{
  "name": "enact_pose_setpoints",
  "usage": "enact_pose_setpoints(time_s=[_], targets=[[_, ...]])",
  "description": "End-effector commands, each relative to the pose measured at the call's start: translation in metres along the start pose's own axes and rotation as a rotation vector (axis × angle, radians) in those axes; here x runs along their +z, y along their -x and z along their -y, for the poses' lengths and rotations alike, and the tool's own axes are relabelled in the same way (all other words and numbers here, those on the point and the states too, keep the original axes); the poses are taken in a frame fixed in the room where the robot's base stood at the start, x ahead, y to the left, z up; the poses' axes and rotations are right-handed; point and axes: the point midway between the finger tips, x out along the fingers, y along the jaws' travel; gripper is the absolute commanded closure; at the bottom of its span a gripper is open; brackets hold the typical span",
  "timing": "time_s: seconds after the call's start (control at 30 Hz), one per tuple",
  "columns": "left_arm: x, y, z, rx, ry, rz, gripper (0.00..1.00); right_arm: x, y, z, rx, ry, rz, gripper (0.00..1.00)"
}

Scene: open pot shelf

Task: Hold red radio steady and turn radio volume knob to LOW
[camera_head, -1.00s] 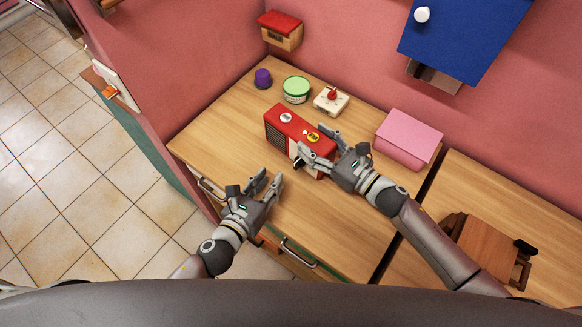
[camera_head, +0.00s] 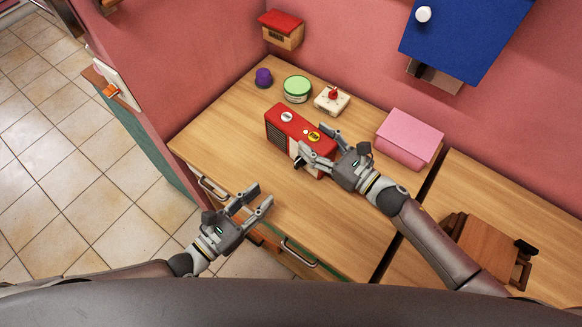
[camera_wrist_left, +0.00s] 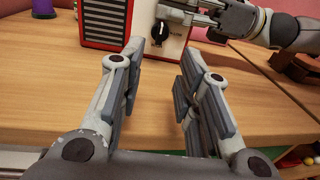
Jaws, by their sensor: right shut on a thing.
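The red radio (camera_head: 287,129) stands on the wooden counter, its speaker grille and pale front panel facing the front edge. In the left wrist view the radio (camera_wrist_left: 104,18) shows at the top, with the black volume knob (camera_wrist_left: 160,32) on its pale panel. The knob's setting is too small to read. My right gripper (camera_head: 322,148) is shut on the radio's right end, fingers at its front and back. My left gripper (camera_head: 258,196) is open and empty, in front of the radio near the counter's front edge. It also shows open in the left wrist view (camera_wrist_left: 160,72), apart from the knob.
Behind the radio stand a purple item (camera_head: 263,78), a green-lidded tub (camera_head: 297,88) and a white box with a red knob (camera_head: 331,100). A pink box (camera_head: 409,138) stands to the right. The wooden counter (camera_head: 225,135) is clear left of the radio.

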Motion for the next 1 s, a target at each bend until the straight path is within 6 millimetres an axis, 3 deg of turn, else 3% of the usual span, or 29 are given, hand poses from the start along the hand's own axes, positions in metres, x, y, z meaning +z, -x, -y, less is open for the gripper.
enact_pose_setpoints(time_s=[0.53, 0.73, 1.0], targets=[[0.001, -0.098, 0.0, 0.002, 0.001, 0.003, 0.69, 0.0, 0.0, 0.0, 0.0, 0.0, 0.0, 0.91], [0.001, -0.113, 0.0, 0.002, 0.001, 0.0, 0.69, 0.0, 0.0, 0.0, 0.0, 0.0, 0.0, 0.91], [0.0, -0.115, 0.0, 0.001, 0.001, 0.0, 0.69, 0.0, 0.0, 0.0, 0.0, 0.0, 0.0, 0.91]])
